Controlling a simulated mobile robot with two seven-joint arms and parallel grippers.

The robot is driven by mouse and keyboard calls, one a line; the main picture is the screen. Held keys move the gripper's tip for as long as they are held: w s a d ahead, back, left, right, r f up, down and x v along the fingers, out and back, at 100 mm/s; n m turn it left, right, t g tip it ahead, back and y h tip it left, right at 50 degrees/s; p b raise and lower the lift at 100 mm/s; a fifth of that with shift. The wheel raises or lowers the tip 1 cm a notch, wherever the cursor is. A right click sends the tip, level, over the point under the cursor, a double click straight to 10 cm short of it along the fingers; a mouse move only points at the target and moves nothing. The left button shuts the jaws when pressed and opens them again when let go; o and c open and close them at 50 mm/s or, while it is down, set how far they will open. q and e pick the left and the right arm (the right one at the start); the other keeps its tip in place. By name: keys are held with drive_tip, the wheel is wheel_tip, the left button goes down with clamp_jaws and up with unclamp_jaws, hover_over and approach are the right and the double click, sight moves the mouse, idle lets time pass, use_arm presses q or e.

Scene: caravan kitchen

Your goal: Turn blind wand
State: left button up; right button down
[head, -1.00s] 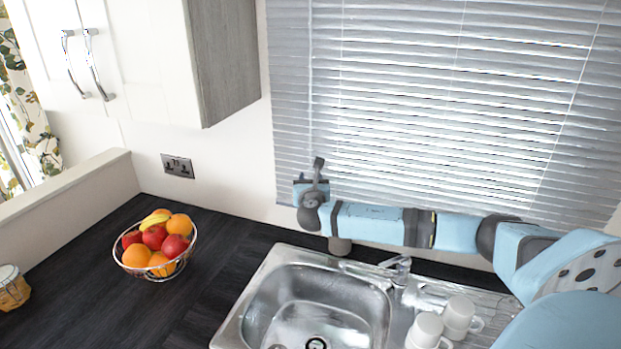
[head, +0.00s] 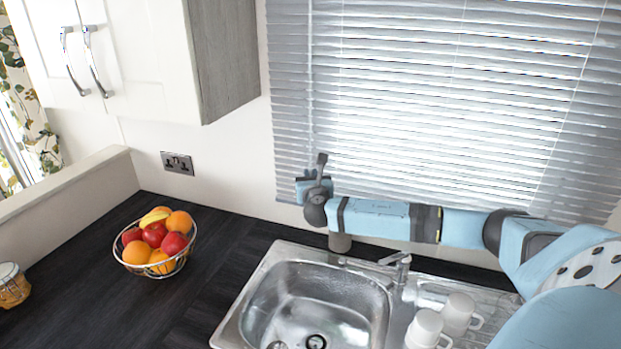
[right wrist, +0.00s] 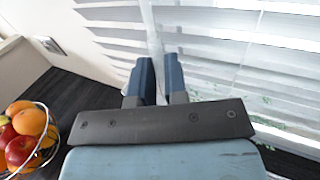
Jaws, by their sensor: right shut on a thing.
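The window blind (head: 450,100) has pale horizontal slats, with bright light showing between many of them. Its wand (right wrist: 150,28) is a thin, pale, see-through rod at the blind's left part, hanging down to my fingers in the right wrist view. My right gripper (head: 319,165) is at the lower left of the blind. Its two blue fingers (right wrist: 160,80) are shut on the wand in the right wrist view. The wand's lower end is hidden by the gripper. My left gripper is not in view.
Below the right arm are a steel sink (head: 315,300), a tap (head: 401,268) and white mugs (head: 459,312). A wire fruit bowl (head: 157,262) stands on the dark counter (head: 200,310). A wall cupboard (head: 225,60) hangs left of the blind.

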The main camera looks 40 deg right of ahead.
drive_tip(key=n+t+y+b, duration=0.1)
drive_tip(key=n+y+b, duration=0.1)
drive_tip(key=y+b, duration=0.1)
drive_tip(key=d+n+t+y+b, duration=0.1)
drive_tip(key=n+y+b, duration=0.2)
drive_tip(key=y, duration=0.2)
drive_tip(key=n+t+y+b, duration=0.1)
drive_tip(key=n+y+b, duration=0.2)
drive_tip(key=b, duration=0.1)
drive_tip(key=shift+s+d+y, duration=0.15)
drive_tip(key=shift+s+y, duration=0.05)
drive_tip(key=shift+y, duration=0.2)
drive_tip(key=c, duration=1.2)
unclamp_jaws()
drive_tip(key=shift+c, duration=0.2)
drive_tip(key=shift+o, duration=0.5)
drive_tip(key=shift+r, duration=0.15)
